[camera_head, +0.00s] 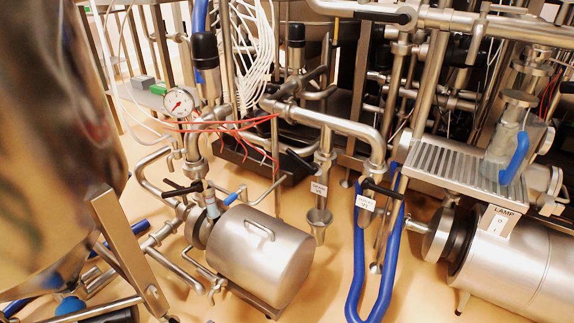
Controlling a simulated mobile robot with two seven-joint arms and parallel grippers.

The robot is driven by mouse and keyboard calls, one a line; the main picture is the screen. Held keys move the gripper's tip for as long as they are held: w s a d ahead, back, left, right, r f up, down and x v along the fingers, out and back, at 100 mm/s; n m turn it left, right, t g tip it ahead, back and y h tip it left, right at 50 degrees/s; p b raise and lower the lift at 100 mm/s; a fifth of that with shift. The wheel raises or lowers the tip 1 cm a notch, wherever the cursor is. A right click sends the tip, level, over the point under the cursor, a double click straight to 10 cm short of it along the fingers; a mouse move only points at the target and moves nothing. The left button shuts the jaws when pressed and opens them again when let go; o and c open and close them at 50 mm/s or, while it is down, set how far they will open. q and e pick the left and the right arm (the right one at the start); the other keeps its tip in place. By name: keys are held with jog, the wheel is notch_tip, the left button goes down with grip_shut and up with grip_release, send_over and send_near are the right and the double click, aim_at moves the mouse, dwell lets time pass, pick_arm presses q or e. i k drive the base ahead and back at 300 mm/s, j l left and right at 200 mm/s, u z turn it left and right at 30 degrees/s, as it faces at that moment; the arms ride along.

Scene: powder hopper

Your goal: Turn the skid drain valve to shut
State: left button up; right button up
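Several black-handled valves show in the skid pipework; I cannot tell for certain which one is the drain valve. One valve handle (302,160) sits on a vertical pipe above a white tag (319,188) and a funnel-shaped end (319,216). A second black handle (383,189) is at a pipe beside another white tag (366,203), close to a blue hose. A third black handle (184,189) is above the steel motor. The tag lettering is too small to read surely. Neither of my grippers is in view.
A large shiny vessel (45,130) fills the left side. A steel cylindrical motor (262,255) stands at lower centre. A blue hose (355,265) loops down beside it. A larger cylinder (515,265) and a grated step (445,160) are at right. Some bare floor (325,285) shows between them.

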aim_at(313, 170)
jog(key=i+l+u, duration=0.15)
jog(key=i+u, duration=0.2)
jog(key=u, duration=0.15)
jog(key=i+l+u, duration=0.25)
jog(key=u, duration=0.2)
jog(key=i+l+u, duration=0.25)
jog(key=l+u, duration=0.25)
jog(key=j, duration=0.1)
